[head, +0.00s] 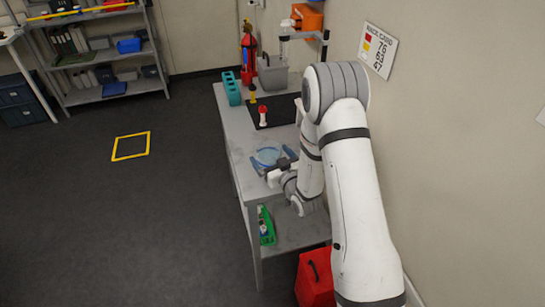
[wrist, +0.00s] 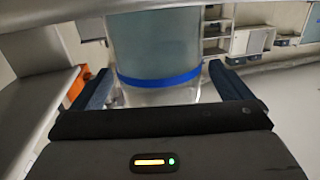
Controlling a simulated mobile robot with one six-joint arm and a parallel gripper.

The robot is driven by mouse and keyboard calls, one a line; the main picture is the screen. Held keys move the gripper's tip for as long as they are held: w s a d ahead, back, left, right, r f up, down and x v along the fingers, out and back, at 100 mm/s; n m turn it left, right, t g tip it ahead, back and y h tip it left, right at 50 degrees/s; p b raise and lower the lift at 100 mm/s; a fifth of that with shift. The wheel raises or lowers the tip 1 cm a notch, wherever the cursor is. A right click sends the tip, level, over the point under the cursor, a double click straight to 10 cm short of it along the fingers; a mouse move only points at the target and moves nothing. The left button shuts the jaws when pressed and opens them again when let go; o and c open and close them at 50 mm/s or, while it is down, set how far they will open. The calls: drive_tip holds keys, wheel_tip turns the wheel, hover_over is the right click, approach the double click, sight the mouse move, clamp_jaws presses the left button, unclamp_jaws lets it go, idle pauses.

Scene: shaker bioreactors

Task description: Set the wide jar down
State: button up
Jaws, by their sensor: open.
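The wide jar (head: 267,156) is a pale blue, see-through vessel at the left edge of the grey bench, in front of the dark mat. In the wrist view the jar (wrist: 160,45) is a broad clear cylinder with a bright blue band. My gripper (head: 277,163) is at the jar's near side, with its dark fingers around it. In the wrist view my gripper (wrist: 158,78) is open, one finger on each side of the jar. The jar appears to stand on the bench; its base contact is not clearly visible.
A red-topped item (head: 263,115) stands on the dark mat (head: 280,109). Behind are a teal rack (head: 232,89) and a grey bin (head: 273,75). A green tray (head: 267,226) sits on the lower shelf. A red box (head: 315,279) is below right.

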drive_tip(key=f+b+v, duration=0.1)
drive_tip(key=b+v, duration=0.1)
drive_tip(key=v, duration=0.9)
drive_tip(key=d+r+m+g+h, duration=0.2)
drive_tip(key=d+r+g+h, duration=0.3)
drive_tip(key=d+r+h, duration=0.45)
drive_tip(key=s+r+m+g+y, duration=0.1)
drive_tip(key=s+r+g, duration=0.2)
drive_tip(key=s, duration=0.8)
drive_tip(key=s+r+m+g, duration=0.2)
drive_tip(key=s+r+g, duration=0.2)
drive_tip(key=s+r, duration=0.4)
drive_tip(key=s, duration=0.3)
drive_tip(key=shift+s+r+y+p, duration=0.2)
drive_tip(key=shift+r+y+p, duration=0.05)
drive_tip(key=shift+y+p, duration=0.15)
drive_tip(key=shift+d, duration=0.15)
drive_tip(key=shift+w+f+b, duration=0.1)
drive_tip(key=shift+f+b, duration=0.35)
drive_tip(key=shift+f, duration=0.1)
